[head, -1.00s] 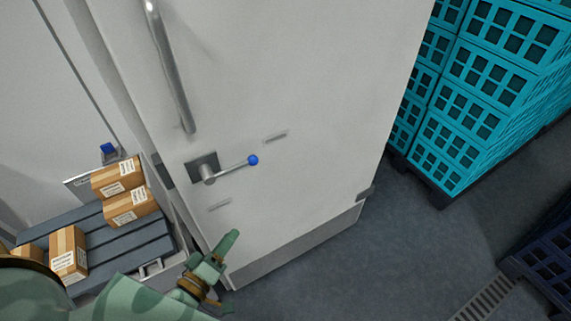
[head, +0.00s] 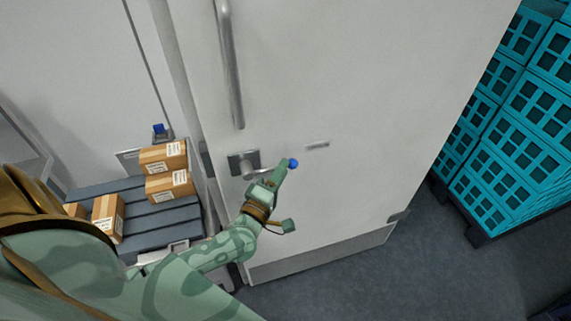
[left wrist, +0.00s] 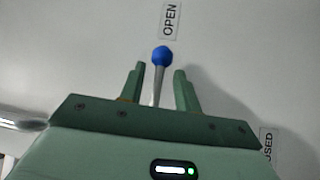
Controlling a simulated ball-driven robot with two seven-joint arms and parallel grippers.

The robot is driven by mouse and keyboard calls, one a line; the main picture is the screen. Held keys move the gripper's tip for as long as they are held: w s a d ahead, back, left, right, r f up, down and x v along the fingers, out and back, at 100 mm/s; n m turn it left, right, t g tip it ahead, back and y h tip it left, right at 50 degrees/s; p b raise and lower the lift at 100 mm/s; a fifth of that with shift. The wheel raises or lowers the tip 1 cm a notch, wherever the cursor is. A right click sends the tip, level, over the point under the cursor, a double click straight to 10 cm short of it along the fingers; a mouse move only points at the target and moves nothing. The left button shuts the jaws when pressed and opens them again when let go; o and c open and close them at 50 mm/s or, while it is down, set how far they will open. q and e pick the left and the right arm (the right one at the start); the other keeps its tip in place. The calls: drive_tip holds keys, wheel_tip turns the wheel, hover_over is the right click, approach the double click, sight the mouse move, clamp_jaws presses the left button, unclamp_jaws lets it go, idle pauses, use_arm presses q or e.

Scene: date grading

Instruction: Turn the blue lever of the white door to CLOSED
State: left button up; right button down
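The white door (head: 350,90) fills the middle of the head view. Its lever is a metal rod with a blue ball (head: 293,163) at the end, on a dark square plate (head: 243,161). In the left wrist view the blue ball (left wrist: 162,56) points at the OPEN label (left wrist: 171,20). The CLOSED label (left wrist: 269,146) is at lower right, partly hidden by my gripper. My left gripper (head: 279,178) is at the lever. In the left wrist view its fingers (left wrist: 159,84) are open, one on each side of the rod, with gaps showing. My right gripper is not in view.
A vertical metal handle (head: 231,65) is above the lever. Several cardboard boxes (head: 163,158) sit on a dark slatted surface (head: 160,213) left of the door. Turquoise crates (head: 510,140) are stacked at the right. Grey floor (head: 370,280) is clear in front of the door.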

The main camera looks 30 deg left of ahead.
use_arm(q)
drive_tip(key=shift+w+r, duration=0.15)
drive_tip(key=shift+w, duration=1.25)
clamp_jaws()
